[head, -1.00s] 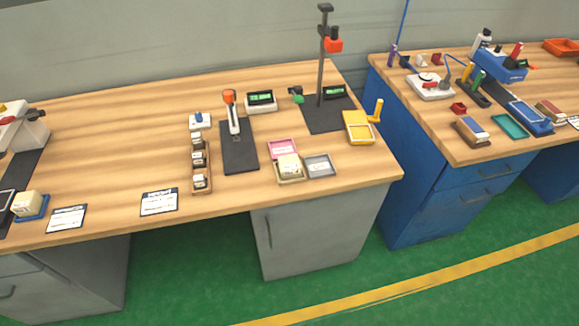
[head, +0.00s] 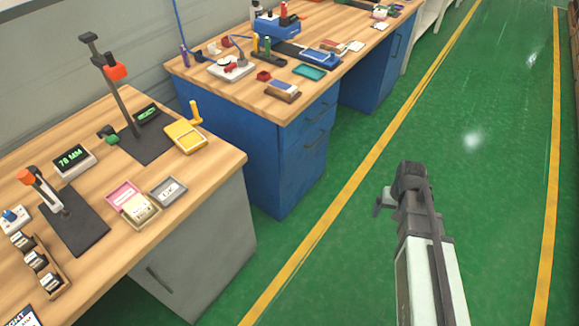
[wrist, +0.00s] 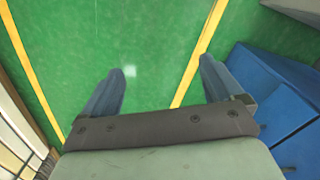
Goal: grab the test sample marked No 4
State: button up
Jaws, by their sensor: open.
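A narrow wooden rack (head: 57,291) at the lower left of the head view holds several small samples (head: 38,262) with white labels. Their markings are too small to read, so I cannot tell which one is No 4. My gripper (wrist: 162,66) is open and empty in the wrist view, with its two fingers wide apart over green floor. In the head view my arm is at the lower right, over the floor, well to the right of the wooden bench and apart from the rack. The fingers cannot be made out clearly there.
On the wooden bench (head: 108,257) stand a clamp device (head: 45,194), a display reading "78 MM" (head: 74,161), a tall stand (head: 119,95), small trays (head: 140,208) and a yellow fixture (head: 186,136). A blue workbench (head: 258,167) stands beyond. Green floor is clear around my arm.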

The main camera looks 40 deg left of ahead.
aim_at(136, 204)
jog(key=s+a+r+n, duration=0.2)
jog(key=a+r, duration=0.2)
jog(key=a, duration=0.6)
jog(key=s+a+r+n, duration=0.2)
jog(key=s+a+r, duration=0.1)
jog(key=a, duration=0.8)
jog(key=s+a+r+n, duration=0.2)
jog(key=s+a+r, duration=0.2)
jog(key=s+a, duration=0.4)
jog(key=s+a+r+n, duration=0.2)
jog(key=s+a+r, duration=0.3)
jog(key=s+a, duration=0.3)
jog(key=s+a+r+n, duration=0.2)
jog(key=s+a+r, duration=0.2)
jog(key=s+a, duration=0.4)
jog(key=shift+a+r, duration=0.15)
jog(key=shift+a, duration=1.2)
jog(key=s+a+r+n, duration=0.2)
jog(key=s+a+r, duration=0.2)
jog(key=s, duration=0.6)
jog(key=s+a+r+n, duration=0.1)
jog(key=s+a+r, duration=0.3)
jog(key=s, duration=0.6)
jog(key=shift+s+d+f, duration=0.1)
jog(key=shift+d+f, duration=0.05)
jog(key=shift+f, duration=6.5)
jog(key=c, duration=1)
